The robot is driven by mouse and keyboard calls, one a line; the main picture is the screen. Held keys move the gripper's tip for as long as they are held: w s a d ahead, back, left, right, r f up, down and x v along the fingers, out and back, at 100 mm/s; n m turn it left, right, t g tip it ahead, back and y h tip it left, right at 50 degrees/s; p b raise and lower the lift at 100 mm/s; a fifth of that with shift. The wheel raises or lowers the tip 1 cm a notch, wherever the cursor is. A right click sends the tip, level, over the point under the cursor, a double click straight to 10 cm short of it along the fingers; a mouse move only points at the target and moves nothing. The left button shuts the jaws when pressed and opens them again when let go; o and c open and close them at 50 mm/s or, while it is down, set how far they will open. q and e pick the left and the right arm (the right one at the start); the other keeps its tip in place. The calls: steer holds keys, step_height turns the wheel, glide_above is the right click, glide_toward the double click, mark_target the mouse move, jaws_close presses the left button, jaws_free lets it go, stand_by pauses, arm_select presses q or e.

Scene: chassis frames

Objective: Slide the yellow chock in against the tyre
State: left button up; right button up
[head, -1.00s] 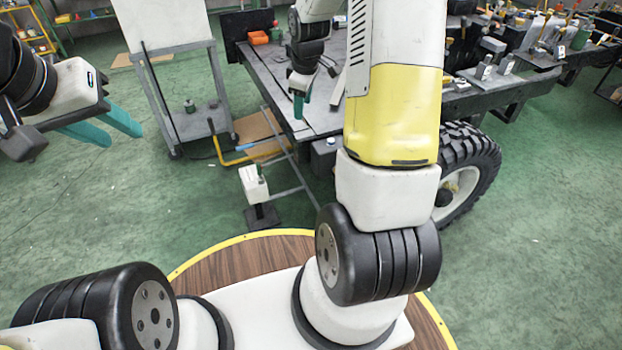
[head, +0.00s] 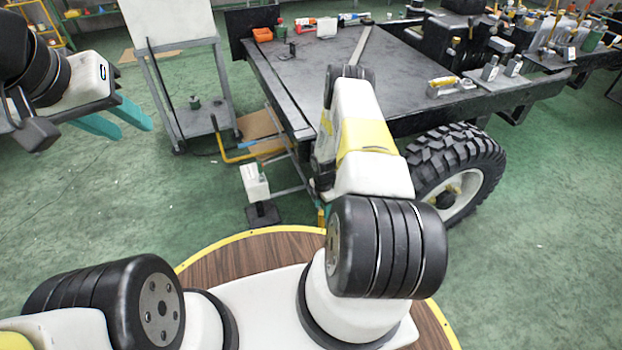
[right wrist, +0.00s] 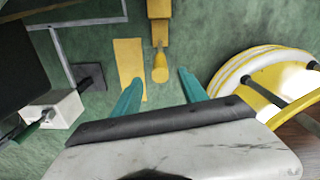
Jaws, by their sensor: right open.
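The black tyre (head: 448,160) with a pale rim stands on the floor under the right side of the dark chassis. In the right wrist view, a yellow block (right wrist: 158,32), which looks like the chock, lies on the green floor, with a rounded yellow handle (right wrist: 160,68) pointing toward me. My right gripper (right wrist: 160,76) is open, its teal fingers to either side of the handle with gaps. In the head view my right arm hides the chock and most of that gripper. My left gripper (head: 136,130) is open and empty at the left.
A flat yellow strip (right wrist: 129,60) lies left of the handle. A white box on a dark base (head: 255,182) stands on the floor left of my right arm. The chassis deck (head: 420,65) carries tools and parts. A grey trolley (head: 190,100) stands behind. Floor right of the tyre is clear.

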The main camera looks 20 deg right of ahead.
mark_target(322, 218)
step_height(322, 218, down, 8)
steer(key=shift+r, duration=0.25)
steer(key=shift+c, duration=0.4)
jaws_close()
stand_by(1.2)
